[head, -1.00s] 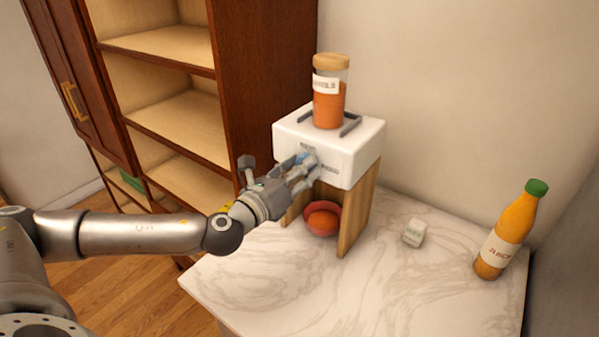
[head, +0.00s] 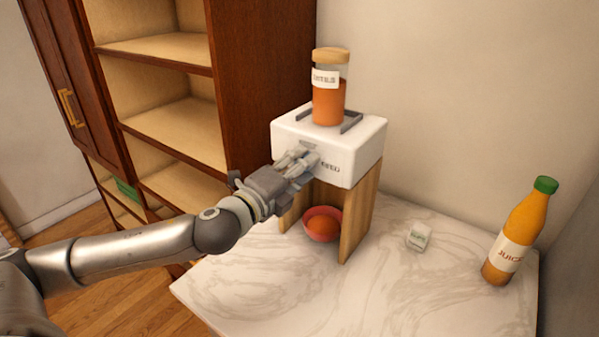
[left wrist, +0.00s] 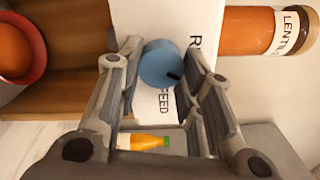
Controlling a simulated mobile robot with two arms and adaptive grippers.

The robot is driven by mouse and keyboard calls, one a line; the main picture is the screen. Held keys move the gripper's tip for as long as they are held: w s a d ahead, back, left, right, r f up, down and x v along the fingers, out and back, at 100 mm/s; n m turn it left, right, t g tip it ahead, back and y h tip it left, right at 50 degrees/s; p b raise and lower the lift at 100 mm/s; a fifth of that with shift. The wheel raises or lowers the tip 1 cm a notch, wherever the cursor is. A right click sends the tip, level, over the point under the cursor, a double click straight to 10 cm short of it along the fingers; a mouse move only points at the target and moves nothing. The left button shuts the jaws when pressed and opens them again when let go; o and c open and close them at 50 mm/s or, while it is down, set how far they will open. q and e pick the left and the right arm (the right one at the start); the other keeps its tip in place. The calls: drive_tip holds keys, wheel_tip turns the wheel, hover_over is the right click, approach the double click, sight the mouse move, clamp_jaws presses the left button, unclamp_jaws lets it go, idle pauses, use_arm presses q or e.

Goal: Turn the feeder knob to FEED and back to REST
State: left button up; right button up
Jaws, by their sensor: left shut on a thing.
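The feeder is a white box (head: 350,142) on wooden legs, with a lentil jar (head: 329,95) on top. Its blue knob (left wrist: 160,62) sits between the fingers of my left gripper (head: 310,160), which is shut on it. The fingers hide the knob in the head view. In the left wrist view the knob's dark mark points to the lower right, between the partly covered REST label (left wrist: 194,42) and the FEED label (left wrist: 165,104). A red bowl (head: 322,239) with orange contents stands under the feeder. My right gripper is out of view.
A juice bottle (head: 511,235) with a green cap stands at the right of the marble counter (head: 400,290). A small white block (head: 419,236) lies between it and the feeder. A wooden shelf unit (head: 170,100) stands at the left. The counter front is clear.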

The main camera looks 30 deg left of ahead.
use_arm(q)
drive_tip(key=shift+r+n+b, duration=0.1)
drive_tip(key=shift+n+b, duration=0.2)
drive_tip(key=shift+n, duration=2.6)
drive_tip(key=o, duration=1)
drive_tip(key=shift+o, duration=0.2)
drive_tip(key=shift+s, duration=0.1)
drive_tip(key=s+a, duration=0.1)
drive_tip(key=s, duration=0.6)
drive_tip(key=shift+s, duration=0.15)
